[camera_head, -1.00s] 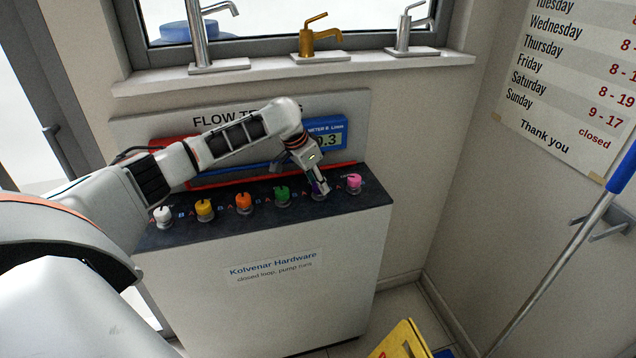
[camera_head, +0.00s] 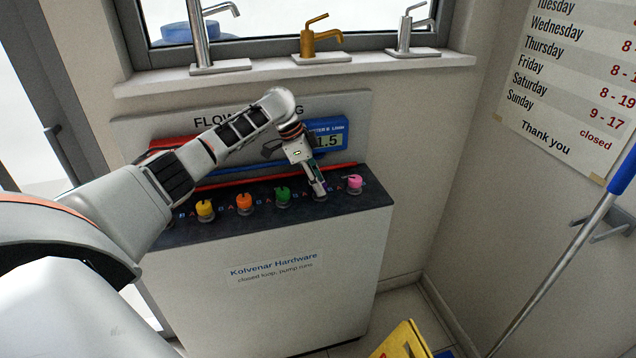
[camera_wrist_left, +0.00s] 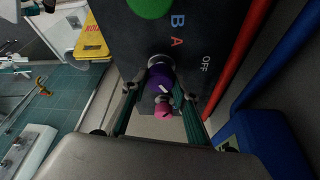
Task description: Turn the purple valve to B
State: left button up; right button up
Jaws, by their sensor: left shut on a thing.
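The purple valve (camera_wrist_left: 160,78) shows in the left wrist view between the fingers of my left gripper (camera_wrist_left: 157,108), with a pale pointer mark on its top. Letters B and A and the word OFF are printed on the dark panel beside it. In the head view my left gripper (camera_head: 319,192) reaches down onto the valve from above and hides most of it. The gripper is shut on the valve. Which letter the pointer lines up with is hard to tell. My right gripper is in neither view.
A pink valve (camera_head: 354,182) stands close on the right. Green (camera_head: 283,195), orange (camera_head: 244,202) and yellow (camera_head: 205,208) valves stand to the left on the panel. Red and blue pipes run behind. A blue meter display (camera_head: 328,136) reads about 1.5.

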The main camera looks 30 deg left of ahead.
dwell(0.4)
pick_arm(q)
jog(key=o, duration=1.1)
jog(key=v, duration=1.2)
